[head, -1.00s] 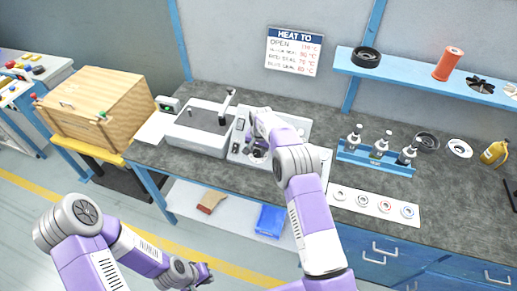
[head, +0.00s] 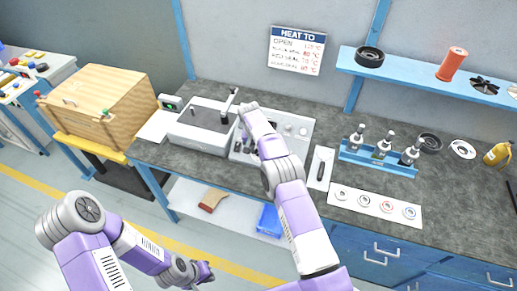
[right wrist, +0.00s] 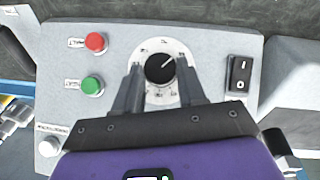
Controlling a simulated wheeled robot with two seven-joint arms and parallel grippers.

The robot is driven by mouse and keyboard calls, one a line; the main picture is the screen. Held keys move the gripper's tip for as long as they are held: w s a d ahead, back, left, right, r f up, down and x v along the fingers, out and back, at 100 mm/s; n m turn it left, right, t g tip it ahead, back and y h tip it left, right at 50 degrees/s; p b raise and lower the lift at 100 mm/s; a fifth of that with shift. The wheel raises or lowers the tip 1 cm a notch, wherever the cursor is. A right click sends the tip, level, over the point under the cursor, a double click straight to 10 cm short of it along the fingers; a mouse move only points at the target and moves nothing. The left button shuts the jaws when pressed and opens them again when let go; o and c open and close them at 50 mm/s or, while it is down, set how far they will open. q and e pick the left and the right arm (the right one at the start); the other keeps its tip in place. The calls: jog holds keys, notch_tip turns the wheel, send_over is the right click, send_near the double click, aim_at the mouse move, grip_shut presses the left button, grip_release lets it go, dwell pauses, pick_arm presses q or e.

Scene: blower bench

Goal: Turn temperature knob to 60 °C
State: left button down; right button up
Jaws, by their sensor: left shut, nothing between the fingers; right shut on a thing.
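In the right wrist view, the temperature knob (right wrist: 160,70) is round and black, inside a white dial ring with marks too small to read. Its white pointer line points to the upper right. My right gripper (right wrist: 160,88) has one finger on each side of the knob and is shut on it. In the head view, the right gripper is mostly hidden by its own arm over the grey control panel (head: 297,143). My left gripper (head: 204,272) is shut and empty, low in front of the bench and away from the panel.
The panel also has a red button (right wrist: 96,42), a green button (right wrist: 92,85) and a black rocker switch (right wrist: 240,75). A grey box (head: 200,135) stands left of the panel. A blue bottle rack (head: 375,170) stands to the right. A "HEAT TO" sign (head: 297,50) hangs behind.

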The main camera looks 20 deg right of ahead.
aim_at(256, 155)
jog(key=o, duration=1)
jog(key=shift+o, duration=0.2)
notch_tip(256, 155, up, 7)
jog(key=a, duration=0.1)
jog(key=shift+s+a+r+p, duration=0.15)
jog(key=shift+r+p, duration=0.05)
jog(key=shift+p, duration=0.15)
